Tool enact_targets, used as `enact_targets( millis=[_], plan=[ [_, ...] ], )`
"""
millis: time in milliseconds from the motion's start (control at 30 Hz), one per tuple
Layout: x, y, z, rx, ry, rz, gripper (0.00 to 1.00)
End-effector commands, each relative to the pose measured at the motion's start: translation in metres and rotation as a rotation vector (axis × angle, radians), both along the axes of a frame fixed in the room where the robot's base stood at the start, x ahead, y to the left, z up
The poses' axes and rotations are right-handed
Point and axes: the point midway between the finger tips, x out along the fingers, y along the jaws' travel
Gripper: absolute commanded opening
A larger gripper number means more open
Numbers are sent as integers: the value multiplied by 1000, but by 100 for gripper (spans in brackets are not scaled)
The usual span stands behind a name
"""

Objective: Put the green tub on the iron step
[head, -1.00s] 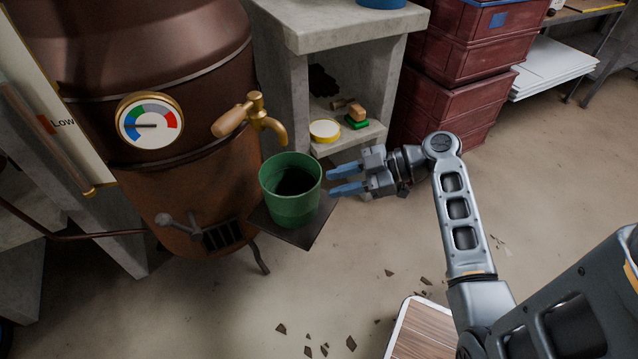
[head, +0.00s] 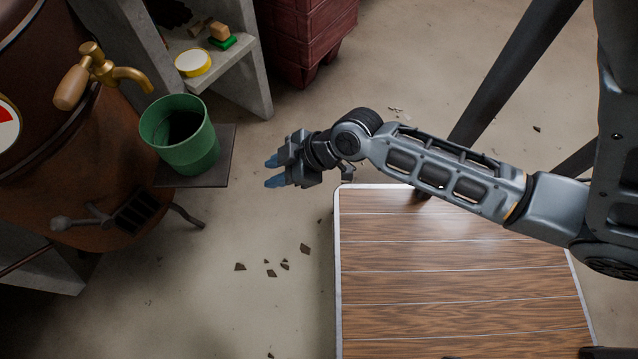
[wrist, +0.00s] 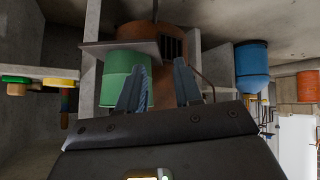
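The green tub (head: 190,150) stands upright on the dark iron step (head: 222,165), which juts from the front of the brown boiler (head: 60,200), below the brass tap (head: 97,72). My gripper (head: 271,171) is to the right of the step, apart from the tub, with its blue fingers pointing left. In the wrist view the fingers (wrist: 158,90) are spread with nothing between them. The tub (wrist: 122,82) and step (wrist: 118,52) show beyond the fingers in that view, which is rolled over. The tub's inside looks dark, so its contents cannot be told.
A wood-topped table (head: 450,280) is below my arm. A concrete shelf holds a yellow-rimmed round tin (head: 193,63) and a brush (head: 220,36). Red crates (head: 305,40) stand behind. The floor between step and table is open, with several dark shards (head: 271,268).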

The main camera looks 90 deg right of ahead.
Motion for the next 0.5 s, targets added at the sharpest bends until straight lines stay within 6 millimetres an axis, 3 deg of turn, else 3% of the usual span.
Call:
enact_targets(
  millis=[167,500],
  plan=[
    [-35,41,37,-39,-104,-64,34],
    [-78,117,155,79,-429,-38,34]
  ],
)
